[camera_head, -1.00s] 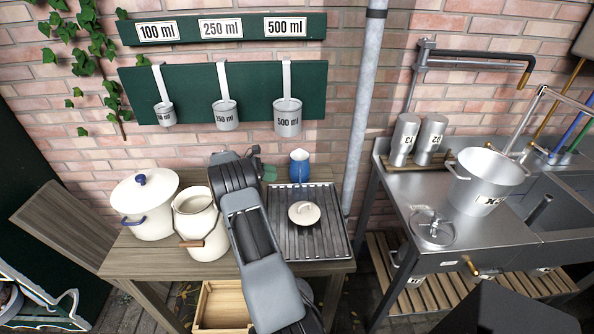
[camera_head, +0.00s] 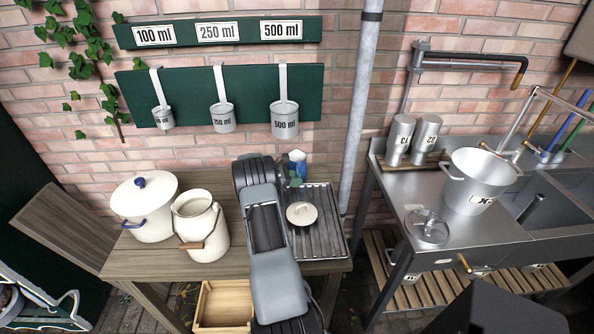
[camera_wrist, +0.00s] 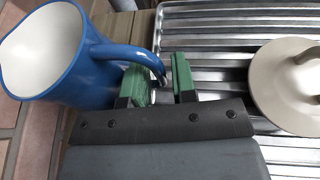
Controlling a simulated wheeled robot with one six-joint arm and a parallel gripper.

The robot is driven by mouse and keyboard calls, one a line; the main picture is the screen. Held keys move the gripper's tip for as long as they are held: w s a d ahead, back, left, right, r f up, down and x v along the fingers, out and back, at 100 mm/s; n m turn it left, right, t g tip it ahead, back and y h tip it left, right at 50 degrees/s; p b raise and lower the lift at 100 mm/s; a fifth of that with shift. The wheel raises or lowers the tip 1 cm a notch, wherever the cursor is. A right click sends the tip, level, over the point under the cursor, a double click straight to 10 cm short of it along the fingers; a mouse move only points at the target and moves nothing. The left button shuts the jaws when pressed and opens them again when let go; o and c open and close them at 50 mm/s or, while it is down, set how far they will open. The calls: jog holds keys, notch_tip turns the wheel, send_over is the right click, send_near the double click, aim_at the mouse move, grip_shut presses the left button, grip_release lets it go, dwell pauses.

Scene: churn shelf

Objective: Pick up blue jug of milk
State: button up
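The blue jug (camera_head: 300,163) has a white inside and stands at the back of the table by the brick wall. In the wrist view the jug (camera_wrist: 72,72) is at the upper left, with its blue handle pointing towards my gripper (camera_wrist: 165,80). My gripper's two green fingers are apart. The handle's lower end shows at the gap between them, nearer the left finger; I cannot tell if they touch. In the head view my gripper (camera_head: 293,181) is just in front of the jug and hides part of it.
A ridged metal tray (camera_head: 328,222) holds a cream lid (camera_head: 301,214), right of my gripper. A cream milk can (camera_head: 200,228) and a lidded white pot (camera_head: 145,207) stand left. Measuring cups (camera_head: 285,121) hang above. A steel sink counter (camera_head: 480,235) is at right.

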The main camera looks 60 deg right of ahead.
jog(key=shift+s+d+f, duration=0.15)
jog(key=shift+s+d, duration=0.05)
grip_shut()
dwell(0.6)
